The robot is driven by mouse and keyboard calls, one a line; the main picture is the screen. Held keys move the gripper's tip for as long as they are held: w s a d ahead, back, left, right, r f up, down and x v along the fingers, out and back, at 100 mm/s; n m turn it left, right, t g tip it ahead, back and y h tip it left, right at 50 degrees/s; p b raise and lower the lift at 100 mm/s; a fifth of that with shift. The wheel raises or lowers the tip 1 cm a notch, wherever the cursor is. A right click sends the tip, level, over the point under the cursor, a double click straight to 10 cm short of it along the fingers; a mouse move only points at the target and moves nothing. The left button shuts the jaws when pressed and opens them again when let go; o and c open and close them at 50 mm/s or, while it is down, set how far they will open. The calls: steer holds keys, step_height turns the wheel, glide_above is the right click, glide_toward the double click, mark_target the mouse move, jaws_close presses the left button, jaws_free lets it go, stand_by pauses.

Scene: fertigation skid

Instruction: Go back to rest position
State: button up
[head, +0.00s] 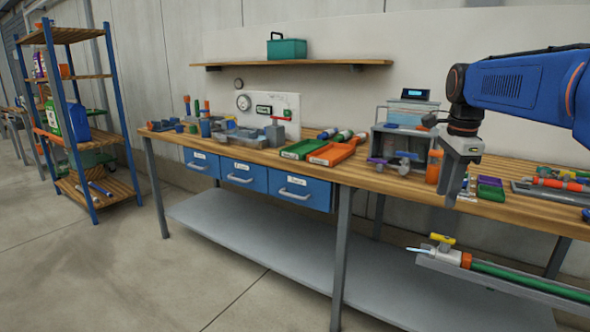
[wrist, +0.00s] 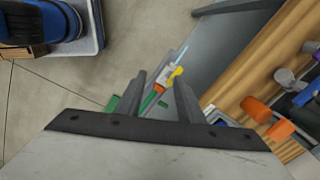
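My gripper (head: 452,192) hangs from the blue arm at the right of the head view, fingers pointing down, in front of the bench's front edge. In the wrist view the two fingers (wrist: 159,80) stand apart with nothing held between them. A green pipe (head: 520,279) with an orange collar and a yellow valve handle (head: 442,239) lies lower down, below and apart from my gripper. The yellow handle (wrist: 177,72) shows beyond the gap between the fingers in the wrist view, with a pale blue jet at the pipe's end.
The workbench (head: 370,180) carries green and orange trays (head: 331,154), a grey frame with valves (head: 402,146), an orange cylinder (head: 434,166) and several fittings. Blue drawers (head: 243,175) hang beneath. A shelf rack (head: 92,135) stands at left. The floor (head: 130,270) at front left is clear.

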steer(key=s+a+f+n+t, duration=0.2)
steer(key=s+a+f+n, duration=0.2)
steer(key=s+f+n, duration=0.5)
steer(key=s+a+f+n+t, duration=0.1)
steer(key=s+a+f+n, duration=0.4)
steer(key=s+f+n, duration=0.5)
steer(key=s, duration=0.7)
steer(key=shift+a+t, duration=0.15)
steer(key=shift+t, duration=0.25)
steer(key=shift+c, duration=0.4)
